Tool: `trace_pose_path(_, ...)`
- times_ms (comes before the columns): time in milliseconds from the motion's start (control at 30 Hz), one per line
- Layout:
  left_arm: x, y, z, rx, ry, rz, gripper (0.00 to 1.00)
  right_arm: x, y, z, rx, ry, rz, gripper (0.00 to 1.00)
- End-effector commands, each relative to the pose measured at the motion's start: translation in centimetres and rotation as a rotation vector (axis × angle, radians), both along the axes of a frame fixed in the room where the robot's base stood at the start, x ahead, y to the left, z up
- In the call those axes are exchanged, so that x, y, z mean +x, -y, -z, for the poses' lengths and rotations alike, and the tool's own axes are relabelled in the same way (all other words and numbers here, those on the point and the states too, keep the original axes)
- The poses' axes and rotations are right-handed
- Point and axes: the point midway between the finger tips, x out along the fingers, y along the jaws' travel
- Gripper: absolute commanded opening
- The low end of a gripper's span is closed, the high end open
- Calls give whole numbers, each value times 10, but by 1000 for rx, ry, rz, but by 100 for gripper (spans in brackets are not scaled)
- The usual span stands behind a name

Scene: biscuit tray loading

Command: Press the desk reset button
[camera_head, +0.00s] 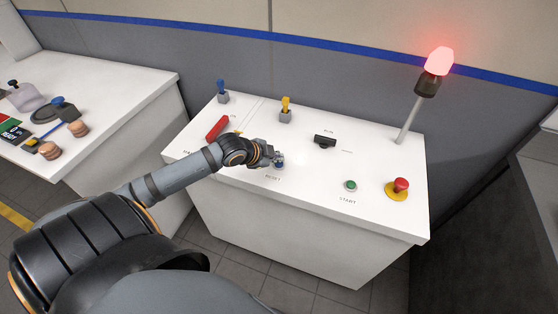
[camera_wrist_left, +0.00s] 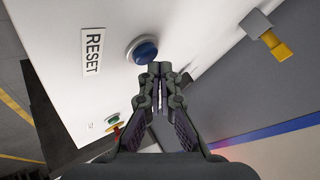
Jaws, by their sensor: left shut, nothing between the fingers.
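The blue reset button (camera_wrist_left: 145,50) sits on the white desk top, beside the printed word RESET (camera_wrist_left: 93,52). In the head view the button (camera_head: 280,165) is partly hidden by my left gripper (camera_head: 277,158). In the left wrist view my left gripper (camera_wrist_left: 158,72) is shut and empty, its fingertips at the edge of the blue button. I cannot tell whether they touch it. My right gripper is not in view.
The desk (camera_head: 300,230) also bears a green start button (camera_head: 350,186), a red emergency stop (camera_head: 400,186), a red lever (camera_head: 217,128), a black switch (camera_head: 325,141), blue (camera_head: 221,88) and yellow (camera_head: 286,106) toggles. A lamp (camera_head: 439,61) glows red. A table (camera_head: 120,85) stands left.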

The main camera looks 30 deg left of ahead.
Motion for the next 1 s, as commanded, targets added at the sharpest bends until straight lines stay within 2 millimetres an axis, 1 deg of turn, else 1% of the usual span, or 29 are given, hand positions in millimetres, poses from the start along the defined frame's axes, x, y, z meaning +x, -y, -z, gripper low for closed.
trace_pose_path(33,0,0,-6,0,0,0,0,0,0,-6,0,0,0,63)
trace_pose_path(67,0,0,-7,0,0,0,0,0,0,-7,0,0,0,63)
trace_pose_path(367,0,0,-6,-1,1,1,0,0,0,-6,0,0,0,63)
trace_pose_path(467,0,0,-9,0,1,0,0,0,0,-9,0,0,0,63)
trace_pose_path(900,0,0,-54,0,1,0,0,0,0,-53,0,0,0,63)
trace_pose_path(1000,0,0,-59,-1,1,1,0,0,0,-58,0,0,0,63)
